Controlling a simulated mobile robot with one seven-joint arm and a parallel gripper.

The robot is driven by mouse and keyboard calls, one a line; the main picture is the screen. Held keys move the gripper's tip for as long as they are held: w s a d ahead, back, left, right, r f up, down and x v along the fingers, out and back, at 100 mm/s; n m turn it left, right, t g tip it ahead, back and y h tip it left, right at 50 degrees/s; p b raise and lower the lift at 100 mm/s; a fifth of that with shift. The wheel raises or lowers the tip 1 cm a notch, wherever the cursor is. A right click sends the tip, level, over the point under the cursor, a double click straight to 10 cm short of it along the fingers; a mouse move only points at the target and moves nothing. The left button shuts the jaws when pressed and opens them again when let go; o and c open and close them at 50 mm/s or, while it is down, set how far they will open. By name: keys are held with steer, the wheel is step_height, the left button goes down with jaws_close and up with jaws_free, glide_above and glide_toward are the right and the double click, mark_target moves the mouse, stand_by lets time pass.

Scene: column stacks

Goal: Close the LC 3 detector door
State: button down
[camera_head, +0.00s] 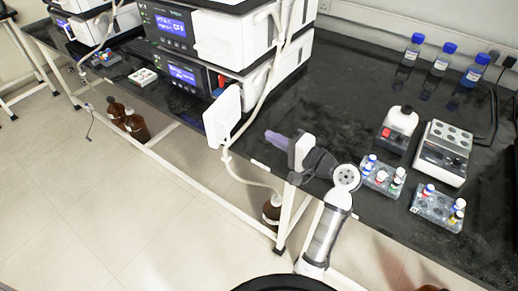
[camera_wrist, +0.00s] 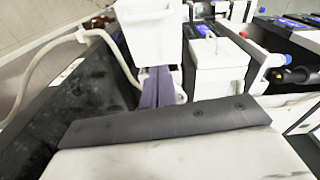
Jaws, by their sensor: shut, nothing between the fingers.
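A white door panel (camera_head: 222,115) stands swung open at the front right of the lower instrument (camera_head: 185,72) in the nearest stack. No LC 3 label is readable. My gripper (camera_head: 268,136), with purple fingers, is to the right of the door, a short gap apart in the head view. The fingers are shut and empty. In the wrist view my gripper (camera_wrist: 160,72) points at a white panel (camera_wrist: 150,30), likely the door; its tips lie by the lower edge, and I cannot tell if they touch.
A pale tube (camera_head: 262,95) hangs down the stack's side past the door. Blue-capped bottles (camera_head: 440,62), vial racks (camera_head: 383,177) and a white device (camera_head: 442,153) stand on the black bench (camera_head: 345,100) to the right. Brown bottles (camera_head: 136,127) stand below the bench.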

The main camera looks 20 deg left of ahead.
steer(key=s+d+f, duration=0.2)
steer(key=d, duration=0.1)
steer(key=p, duration=0.4)
glide_toward(221, 118)
step_height(221, 118, down, 3)
steer(key=w+a, duration=0.1)
steer(key=shift+s+a+m+g+p, duration=0.15)
steer(key=shift+a+m+g+p, duration=0.2)
steer(key=shift+a, duration=0.35)
steer(key=shift+a, duration=0.1)
